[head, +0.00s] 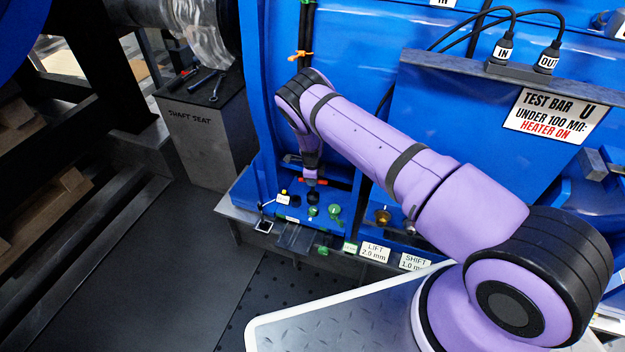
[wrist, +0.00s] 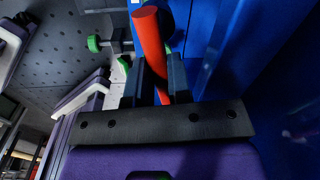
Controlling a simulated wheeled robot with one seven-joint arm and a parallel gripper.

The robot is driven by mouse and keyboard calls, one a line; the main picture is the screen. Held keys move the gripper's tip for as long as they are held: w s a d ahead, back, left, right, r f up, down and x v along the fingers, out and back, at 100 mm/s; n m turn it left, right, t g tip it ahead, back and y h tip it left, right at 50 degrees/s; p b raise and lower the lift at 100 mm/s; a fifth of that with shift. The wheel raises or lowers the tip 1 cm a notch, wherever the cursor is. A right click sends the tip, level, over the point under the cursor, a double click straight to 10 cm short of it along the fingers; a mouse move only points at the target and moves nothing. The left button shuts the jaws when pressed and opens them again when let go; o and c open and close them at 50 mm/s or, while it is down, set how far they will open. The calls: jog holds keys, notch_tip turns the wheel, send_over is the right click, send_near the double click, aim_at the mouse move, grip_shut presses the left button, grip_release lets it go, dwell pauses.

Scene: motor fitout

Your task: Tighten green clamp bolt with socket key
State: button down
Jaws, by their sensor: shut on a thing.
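My gripper (head: 310,172) points down at the foot of the blue motor housing and is shut on the red handle of the socket key (head: 318,182). In the wrist view the red handle (wrist: 150,42) slants up between the two dark fingers (wrist: 158,78). Below the gripper in the head view is a dark green-rimmed bolt (head: 313,211). A brighter green bolt head (head: 335,210) stands just right of it. In the wrist view a green knob (wrist: 94,43) shows left of the handle. I cannot tell whether the key's socket sits on a bolt.
A brass-coloured bolt (head: 383,215) stands further right, above the LIFT label (head: 374,252) and the SHIFT label (head: 414,262). A grey shaft seat block (head: 205,135) with tools on top is at the left. The dark floor (head: 130,255) in front of it is clear.

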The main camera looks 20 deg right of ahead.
aim_at(313, 195)
jog(key=n, duration=0.6)
jog(key=shift+y, duration=0.3)
jog(key=n, duration=0.4)
jog(key=shift+s+d, duration=0.1)
jog(key=n, duration=0.3)
jog(key=shift+s, duration=0.1)
jog(key=shift+f, duration=4.2)
jog(key=shift+m, duration=1.4)
